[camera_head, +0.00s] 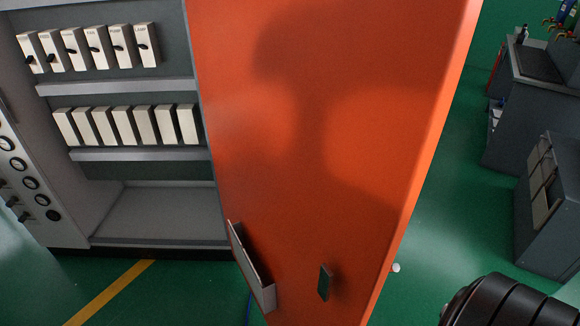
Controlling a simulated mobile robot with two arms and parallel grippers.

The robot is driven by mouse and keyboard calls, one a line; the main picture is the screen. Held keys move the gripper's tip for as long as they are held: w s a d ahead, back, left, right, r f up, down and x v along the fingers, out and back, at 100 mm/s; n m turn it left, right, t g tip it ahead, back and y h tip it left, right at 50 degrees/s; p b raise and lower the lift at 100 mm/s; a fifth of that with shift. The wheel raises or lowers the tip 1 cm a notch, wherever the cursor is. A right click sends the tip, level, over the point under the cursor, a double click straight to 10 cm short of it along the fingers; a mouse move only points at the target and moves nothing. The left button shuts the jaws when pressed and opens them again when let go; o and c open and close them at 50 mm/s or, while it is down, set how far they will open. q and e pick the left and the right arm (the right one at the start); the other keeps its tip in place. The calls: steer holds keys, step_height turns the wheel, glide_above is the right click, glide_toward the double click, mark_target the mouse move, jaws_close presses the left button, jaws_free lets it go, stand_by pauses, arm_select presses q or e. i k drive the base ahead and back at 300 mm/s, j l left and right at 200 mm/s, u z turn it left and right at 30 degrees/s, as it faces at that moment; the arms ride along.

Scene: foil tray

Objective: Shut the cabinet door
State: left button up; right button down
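The orange cabinet door (330,120) stands open and fills the middle of the head view, with its inner face towards me. Its left edge meets the grey cabinet (150,215), whose inside shows at the left. A grey pocket (252,268) and a small dark plate (324,282) sit low on the door. A small white knob (396,268) shows at the door's right edge. A black rounded part, likely of my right arm, shows at the lower right corner. Neither gripper is in view.
Rows of switches (95,47) and light modules (128,126) fill the cabinet shelves. Gauges (18,164) line a panel at the far left. A dark bench (535,100) and a grey cart (548,200) stand at the right. Green floor (440,215) is free between door and bench.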

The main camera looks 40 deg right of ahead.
mark_target(325, 120)
steer(key=k+l, duration=0.1)
steer(key=l, duration=0.25)
steer(key=k+l+u, duration=0.1)
steer(key=l, duration=0.25)
steer(key=k+l, duration=0.15)
steer(key=l, duration=0.2)
steer(key=k+l+u, duration=0.1)
steer(key=l, duration=0.25)
steer(key=k+l, duration=0.15)
steer(key=l, duration=0.2)
